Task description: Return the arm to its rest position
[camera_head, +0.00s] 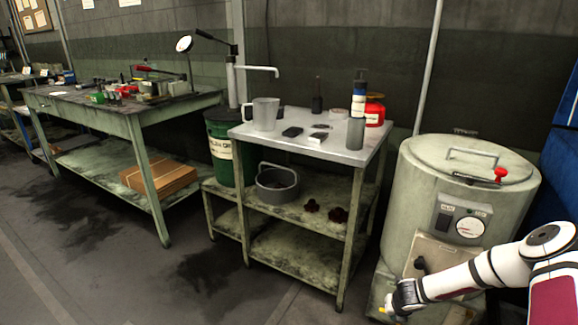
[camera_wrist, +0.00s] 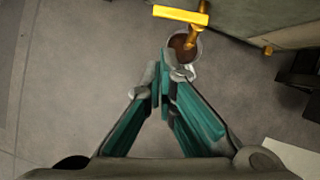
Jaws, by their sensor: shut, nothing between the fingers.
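My white and dark-red arm (camera_head: 470,275) reaches in from the lower right of the head view. My gripper (camera_head: 392,306) is low in front of the pale green drum-shaped machine (camera_head: 413,210). In the wrist view my gripper (camera_wrist: 160,82) points down toward the floor. Its teal-sided fingers meet at the tips, shut and empty. A small metal cup (camera_wrist: 192,71) with brown contents is just beyond the fingertips, below a yellow-handled tap (camera_wrist: 181,16). I cannot tell how far apart the tips and the cup are in height.
A metal-topped table (camera_head: 315,149) with a jug (camera_head: 265,113) and bottles stands left of the machine. A cluttered workbench (camera_head: 115,106) is farther left. The machine's body is close beside my arm. Open floor (camera_head: 120,285) lies at the front left.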

